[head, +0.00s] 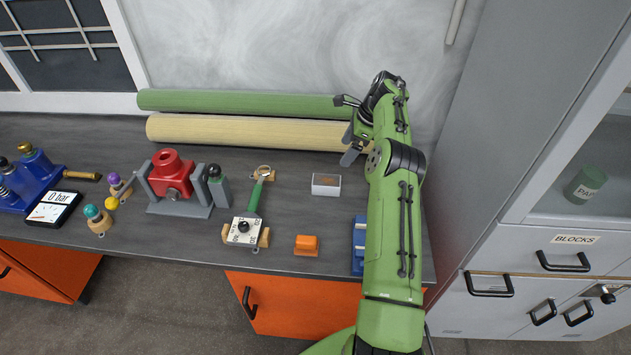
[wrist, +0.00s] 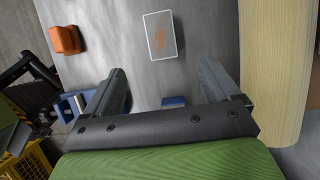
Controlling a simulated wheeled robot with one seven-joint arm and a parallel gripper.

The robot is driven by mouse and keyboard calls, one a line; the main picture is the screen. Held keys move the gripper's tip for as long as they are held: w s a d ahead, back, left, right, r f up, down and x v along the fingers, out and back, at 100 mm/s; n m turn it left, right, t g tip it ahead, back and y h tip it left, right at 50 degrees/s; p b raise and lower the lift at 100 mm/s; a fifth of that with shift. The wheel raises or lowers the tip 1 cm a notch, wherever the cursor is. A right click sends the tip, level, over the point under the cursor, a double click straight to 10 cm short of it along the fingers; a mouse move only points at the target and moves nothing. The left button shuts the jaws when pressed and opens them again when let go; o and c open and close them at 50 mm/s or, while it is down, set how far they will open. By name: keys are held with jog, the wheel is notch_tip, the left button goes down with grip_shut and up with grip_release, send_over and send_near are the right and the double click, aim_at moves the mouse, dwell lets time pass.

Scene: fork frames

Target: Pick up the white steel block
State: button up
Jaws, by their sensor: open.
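The white block (head: 326,189) lies on the dark grey bench, right of the middle, with white sides and a grey top. In the wrist view the block (wrist: 160,36) shows a white rim and a rust-brown patch on its top. My gripper (head: 345,132) is to the right of and behind the block in the head view, near the rolls. In the wrist view my gripper (wrist: 163,78) is open and empty; the block lies beyond the fingertips, apart from them, roughly in line with the gap.
Green (head: 240,101) and cream (head: 245,131) rolls lie along the back of the bench. An orange block (head: 306,245) and a blue object (head: 358,245) are near the front edge. A grey cabinet (head: 530,150) rises right.

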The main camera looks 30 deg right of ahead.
jog(key=b, duration=0.3)
send_over(328, 180)
jog(key=s+d, duration=0.1)
jog(key=f, duration=0.9)
jog(key=shift+s+d, duration=0.15)
jog(key=shift+s, duration=0.05)
jog(key=b+x, duration=0.1)
jog(key=x, duration=0.4)
jog(key=shift+w+d+f, duration=0.1)
jog(key=shift+f, duration=0.15)
jog(key=shift+r, duration=0.1)
